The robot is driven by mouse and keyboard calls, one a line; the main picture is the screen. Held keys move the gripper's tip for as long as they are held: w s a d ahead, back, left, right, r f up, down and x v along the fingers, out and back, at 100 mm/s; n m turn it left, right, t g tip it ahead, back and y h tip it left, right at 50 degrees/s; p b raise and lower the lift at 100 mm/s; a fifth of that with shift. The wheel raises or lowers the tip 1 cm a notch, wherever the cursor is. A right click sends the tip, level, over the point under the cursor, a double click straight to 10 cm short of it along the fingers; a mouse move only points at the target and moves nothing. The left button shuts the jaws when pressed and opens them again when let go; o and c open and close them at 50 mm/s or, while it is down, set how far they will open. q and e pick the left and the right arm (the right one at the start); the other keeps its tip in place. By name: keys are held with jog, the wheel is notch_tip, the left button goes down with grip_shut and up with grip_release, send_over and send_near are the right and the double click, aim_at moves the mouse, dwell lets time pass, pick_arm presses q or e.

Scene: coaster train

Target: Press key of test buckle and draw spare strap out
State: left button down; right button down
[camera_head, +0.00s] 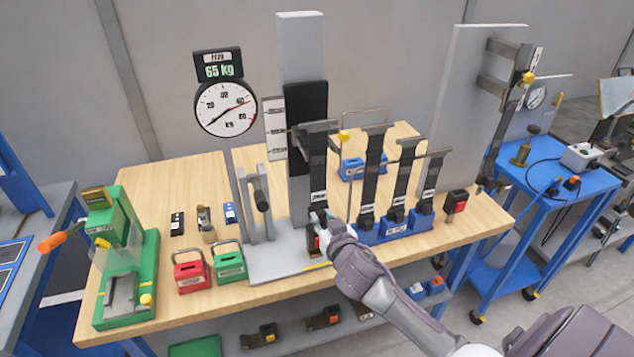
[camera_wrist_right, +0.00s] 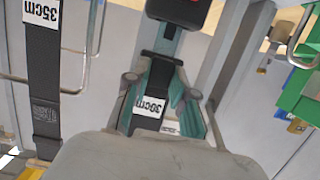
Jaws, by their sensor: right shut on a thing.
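A test stand (camera_head: 301,45) rises at the middle of the bench, with a dark strap (camera_head: 318,170) hanging down its front. My right gripper (camera_head: 321,222) is at the lower end of this strap. In the right wrist view the gripper's teal fingers (camera_wrist_right: 160,105) are shut on the strap's end, around a white "36cm" label (camera_wrist_right: 150,107). The black test buckle (camera_wrist_right: 180,10) with a bit of red is just beyond the fingertips. In the head view the buckle's red part (camera_head: 317,241) shows below the gripper, mostly hidden. My left gripper is not in view.
A blue rack (camera_head: 393,229) with several hanging straps stands close to the right of my gripper. Red (camera_head: 191,272) and green (camera_head: 229,263) weights and a green press (camera_head: 126,270) are to the left. A dial scale (camera_head: 225,108) stands behind.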

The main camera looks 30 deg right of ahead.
notch_tip(320, 180, up, 3)
jog(key=shift+f+p, duration=0.15)
jog(key=shift+p, duration=0.9)
jog(key=f+v, duration=0.2)
jog(key=v, duration=0.9)
jog(key=shift+s+f+p, duration=0.3)
jog(key=shift+s+p, duration=0.05)
jog(key=shift+s, duration=0.3)
